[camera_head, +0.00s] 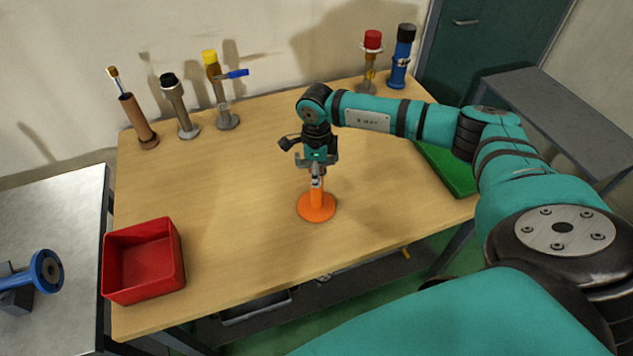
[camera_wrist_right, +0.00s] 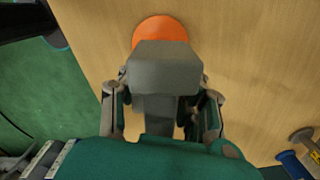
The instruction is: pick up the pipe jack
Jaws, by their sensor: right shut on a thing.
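The pipe jack (camera_head: 317,208) has an orange round base and a short orange post, and it is upright at the middle of the wooden table (camera_head: 235,200). My right gripper (camera_head: 317,172) points down over it and is shut on its upper part. In the right wrist view, a grey block (camera_wrist_right: 167,68) sits between the fingers of my right gripper (camera_wrist_right: 160,112), with the orange base of the pipe jack (camera_wrist_right: 160,28) behind it. The fingers hide part of the post. I cannot tell whether the base touches the table. My left gripper is not in view.
A red bin (camera_head: 143,262) stands at the front left. Several upright tools, including a yellow-topped one (camera_head: 216,90), line the back left. A red-capped tool (camera_head: 370,62) and a blue one (camera_head: 401,58) stand at the back right. A green mat (camera_head: 450,170) lies right.

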